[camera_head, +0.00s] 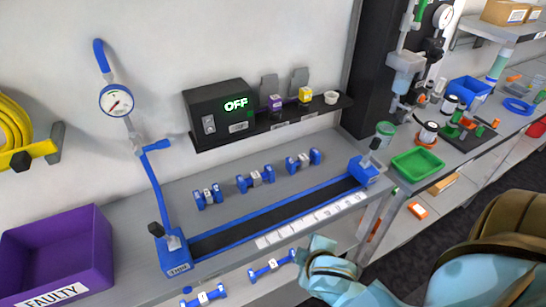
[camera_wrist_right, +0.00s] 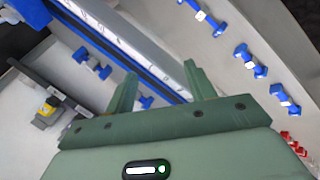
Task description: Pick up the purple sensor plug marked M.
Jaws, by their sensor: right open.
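The purple sensor plug (camera_head: 275,102) stands on the black wall shelf in the head view, just right of the black box with the green OFF display. Its marking is too small to read. A yellow plug (camera_head: 305,94) stands to its right. In the right wrist view the yellow plug (camera_wrist_right: 48,108) shows at the left, and I cannot make out the purple one. My right gripper (camera_wrist_right: 160,88) is open with nothing between its green fingers, away from the purple plug. My left gripper is in neither view.
Several blue fittings (camera_head: 255,178) and a blue-ended track (camera_head: 275,220) occupy the bench below. A purple FAULTY bin (camera_head: 60,250) is at lower left, a green tray (camera_head: 417,164) at right.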

